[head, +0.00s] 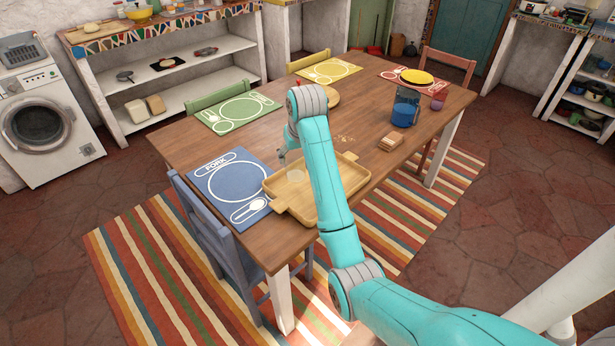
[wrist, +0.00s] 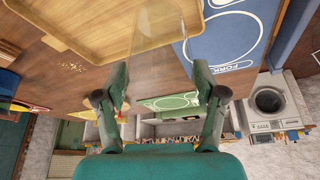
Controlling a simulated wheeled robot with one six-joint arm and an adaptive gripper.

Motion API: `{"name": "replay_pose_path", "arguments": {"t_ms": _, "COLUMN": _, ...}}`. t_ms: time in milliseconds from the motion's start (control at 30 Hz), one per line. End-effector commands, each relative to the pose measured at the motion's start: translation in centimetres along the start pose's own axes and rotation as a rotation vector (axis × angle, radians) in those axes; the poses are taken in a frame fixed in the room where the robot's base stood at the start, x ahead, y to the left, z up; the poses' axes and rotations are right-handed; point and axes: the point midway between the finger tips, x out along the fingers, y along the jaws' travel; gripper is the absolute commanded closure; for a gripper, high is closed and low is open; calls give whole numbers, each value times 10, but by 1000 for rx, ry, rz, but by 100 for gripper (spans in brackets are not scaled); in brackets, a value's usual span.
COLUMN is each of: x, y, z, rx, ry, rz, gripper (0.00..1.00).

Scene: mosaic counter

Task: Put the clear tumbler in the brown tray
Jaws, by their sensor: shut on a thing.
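The clear tumbler (wrist: 157,38) is see-through and held between the two fingers of my gripper (wrist: 160,78) in the wrist view. In the head view the tumbler (head: 295,175) shows faintly at the left end of the brown tray (head: 357,181), with my gripper (head: 284,157) partly hidden behind my arm. The tray also shows in the wrist view (wrist: 88,28), beside the tumbler. My arm covers the middle of the tray. I cannot tell whether the tumbler touches the tray or hangs above it.
A blue placemat (head: 228,188) lies left of the tray, and a green placemat (head: 238,112) lies farther back. A sponge-like block (head: 391,141), a blue container (head: 404,114) and a purple cup (head: 438,101) stand to the right. Chairs surround the wooden table.

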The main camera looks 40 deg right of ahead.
Motion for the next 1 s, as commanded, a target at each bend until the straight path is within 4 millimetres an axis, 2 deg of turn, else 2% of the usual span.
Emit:
{"name": "replay_pose_path", "arguments": {"t_ms": 133, "x": 9, "y": 0, "z": 4, "rx": 0, "ry": -3, "rz": 0, "gripper": 80}}
{"name": "replay_pose_path", "arguments": {"t_ms": 400, "x": 49, "y": 0, "z": 21, "rx": 0, "ry": -2, "rz": 0, "gripper": 80}}
{"name": "replay_pose_path", "arguments": {"t_ms": 667, "x": 66, "y": 0, "z": 28, "rx": 0, "ry": -1, "rz": 0, "gripper": 80}}
{"name": "replay_pose_path", "arguments": {"t_ms": 867, "x": 90, "y": 0, "z": 38, "rx": 0, "ry": -2, "rz": 0, "gripper": 80}}
{"name": "replay_pose_path", "arguments": {"t_ms": 1000, "x": 92, "y": 0, "z": 38, "rx": 0, "ry": 2, "rz": 0, "gripper": 80}}
